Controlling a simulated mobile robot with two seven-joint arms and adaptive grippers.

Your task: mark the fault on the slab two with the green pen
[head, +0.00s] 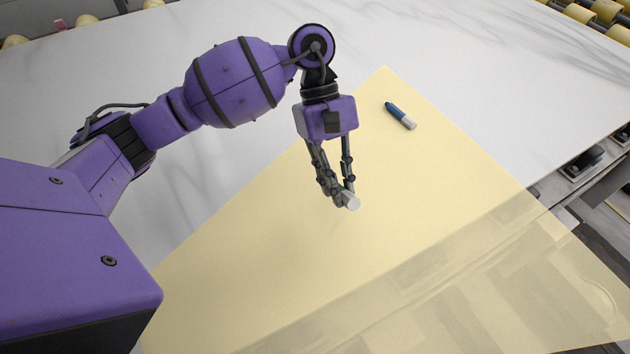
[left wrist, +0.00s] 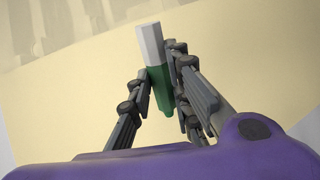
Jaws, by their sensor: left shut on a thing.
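My left gripper (head: 342,192) is shut on the green pen, held over a pale yellow sheet. In the head view only the pen's white end (head: 352,203) shows clearly between the fingers. In the left wrist view the green pen (left wrist: 158,85) stands between the fingers (left wrist: 160,78), white end at the top and green body below. The white stone slab (head: 480,50) has faint grey veins and lies partly under the sheet. I cannot make out a distinct fault mark or tell which slab is number two. My right gripper is not in view.
A blue pen with a white end (head: 400,116) lies on the yellow sheet (head: 440,190), right of my left gripper. The sheet reaches past the slab's lower right edge and looks see-through there. Yellow rollers (head: 605,12) show at the top right. The sheet is otherwise clear.

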